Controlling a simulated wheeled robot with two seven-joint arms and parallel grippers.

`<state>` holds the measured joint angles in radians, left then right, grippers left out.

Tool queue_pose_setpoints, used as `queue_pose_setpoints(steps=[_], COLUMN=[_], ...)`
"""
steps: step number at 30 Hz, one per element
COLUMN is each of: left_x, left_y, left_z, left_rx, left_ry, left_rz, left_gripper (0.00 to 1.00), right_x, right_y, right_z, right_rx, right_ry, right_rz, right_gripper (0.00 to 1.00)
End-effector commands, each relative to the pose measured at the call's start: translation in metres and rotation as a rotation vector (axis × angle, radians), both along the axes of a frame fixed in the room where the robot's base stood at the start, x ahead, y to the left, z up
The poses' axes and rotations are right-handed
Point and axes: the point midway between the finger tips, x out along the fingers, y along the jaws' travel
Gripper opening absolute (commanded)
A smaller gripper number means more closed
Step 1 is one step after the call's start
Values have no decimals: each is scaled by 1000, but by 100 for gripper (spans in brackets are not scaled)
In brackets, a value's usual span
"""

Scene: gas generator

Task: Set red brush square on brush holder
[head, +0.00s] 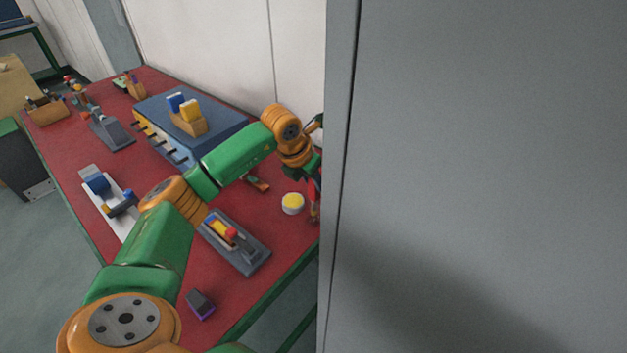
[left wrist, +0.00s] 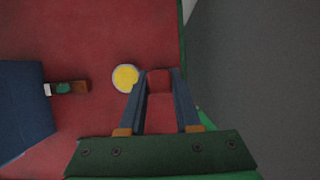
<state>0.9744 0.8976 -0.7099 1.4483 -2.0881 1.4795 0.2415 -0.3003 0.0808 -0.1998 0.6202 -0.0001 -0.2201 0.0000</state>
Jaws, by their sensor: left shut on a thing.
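My left gripper (head: 315,190) is at the right end of the red table, partly cut off by the grey cabinet in the head view. In the left wrist view its two fingers (left wrist: 160,76) are closed on a small red block, the red brush (left wrist: 159,82). The brush holder looks to be the tan wooden block (head: 187,122) on the blue box, with a blue piece and a yellow piece standing in it. The holder is well to the left of my gripper and apart from it. My right gripper is not in view.
A round yellow-topped pot (head: 292,203) stands close beside my gripper. A small tool (head: 257,184) lies near the blue box (head: 220,122). A grey tray (head: 236,243) sits nearer the front. The tall grey cabinet (head: 480,170) blocks the right side.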

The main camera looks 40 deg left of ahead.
Motion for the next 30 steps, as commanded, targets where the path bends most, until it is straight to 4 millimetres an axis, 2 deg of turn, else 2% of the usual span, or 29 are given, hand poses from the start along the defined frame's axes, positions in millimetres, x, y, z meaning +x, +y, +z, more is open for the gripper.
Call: queue_pose_setpoints(steps=[18, 19, 22, 23, 30], left_x=[0, 0, 0, 0, 0], left_y=[0, 0, 0, 0, 0], left_z=[-20, -19, -18, -18, -18], left_rx=[0, 0, 0, 0, 0], left_ry=[1, 0, 0, 0, 0], left_rz=[0, 0, 0, 0, 0], left_gripper=[0, 37, 64, 67, 67], right_x=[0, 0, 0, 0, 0], right_y=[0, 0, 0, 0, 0], right_z=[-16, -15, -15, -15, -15], right_rx=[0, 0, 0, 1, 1], right_ry=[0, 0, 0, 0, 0], right_rz=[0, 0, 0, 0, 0], right_gripper=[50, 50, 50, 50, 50])
